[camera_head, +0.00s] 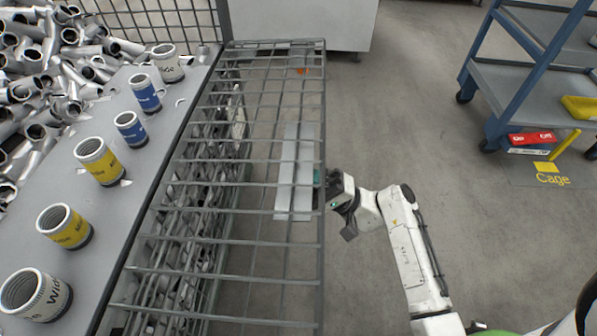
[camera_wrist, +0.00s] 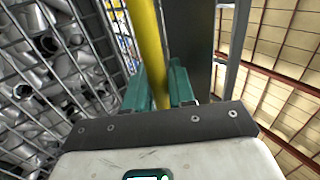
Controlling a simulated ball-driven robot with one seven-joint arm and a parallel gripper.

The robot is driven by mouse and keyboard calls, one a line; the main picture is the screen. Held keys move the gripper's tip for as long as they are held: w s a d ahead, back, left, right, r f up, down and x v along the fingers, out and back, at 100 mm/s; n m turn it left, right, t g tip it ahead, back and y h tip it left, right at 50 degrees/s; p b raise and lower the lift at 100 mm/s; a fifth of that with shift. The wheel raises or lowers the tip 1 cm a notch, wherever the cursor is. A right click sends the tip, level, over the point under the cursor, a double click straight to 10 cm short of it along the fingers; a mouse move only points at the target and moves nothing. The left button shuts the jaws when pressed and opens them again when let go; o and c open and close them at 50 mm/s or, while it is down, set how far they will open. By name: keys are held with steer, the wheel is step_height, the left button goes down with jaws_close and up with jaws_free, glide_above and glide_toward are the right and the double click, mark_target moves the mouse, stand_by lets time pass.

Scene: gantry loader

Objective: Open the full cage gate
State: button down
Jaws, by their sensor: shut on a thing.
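The cage gate (camera_head: 323,120) is a grey wire mesh panel in the middle of the head view. Many grey metal parts (camera_head: 205,165) show behind the mesh at its left. My gripper (camera_head: 319,186) is at the panel's right edge. In the wrist view, my gripper (camera_wrist: 158,90) has its green fingers closed on either side of a yellow bar (camera_wrist: 150,50). The bar is hidden in the head view. Mesh and loose metal parts (camera_wrist: 60,70) show to the left of the bar.
A grey table (camera_head: 150,185) at the left carries several banded pipe sleeves (camera_head: 100,160). A heap of metal pieces lies beyond it. A blue trolley (camera_head: 510,80) stands at the upper right. Grey floor (camera_head: 410,100) is clear right of the mesh.

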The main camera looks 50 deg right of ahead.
steer(key=shift+d, duration=0.1)
stand_by(0.3)
steer(key=c, duration=1.1)
jaws_free()
steer(key=shift+s, duration=0.1)
steer(key=p+v, duration=0.1)
steer(key=v, duration=1)
steer(key=shift+f, duration=0.1)
